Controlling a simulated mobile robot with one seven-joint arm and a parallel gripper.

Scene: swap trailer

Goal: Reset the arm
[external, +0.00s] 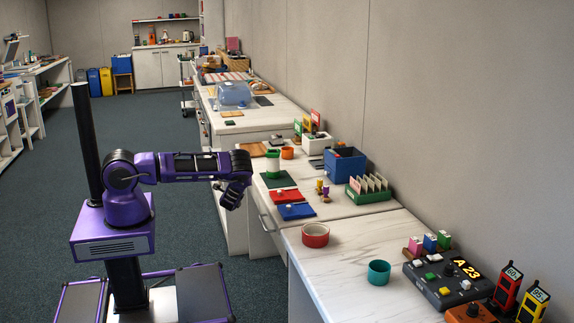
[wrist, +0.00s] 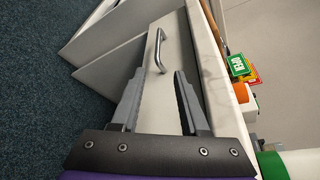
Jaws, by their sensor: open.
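My gripper (external: 233,196) hangs at the end of my purple arm, just off the front edge of the counter (external: 334,208) in the external view. In the wrist view my gripper (wrist: 158,88) shows two grey fingers spread apart with nothing between them. Beyond the fingers is a pale cabinet front with a metal handle (wrist: 157,52). The arm reaches out to the right from its column, with the wrist bent downward.
Near my gripper on the counter are a red cloth (external: 286,196), a blue cloth (external: 296,212) and a green-and-white cylinder (external: 272,163). A blue bin (external: 345,163) stands behind.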

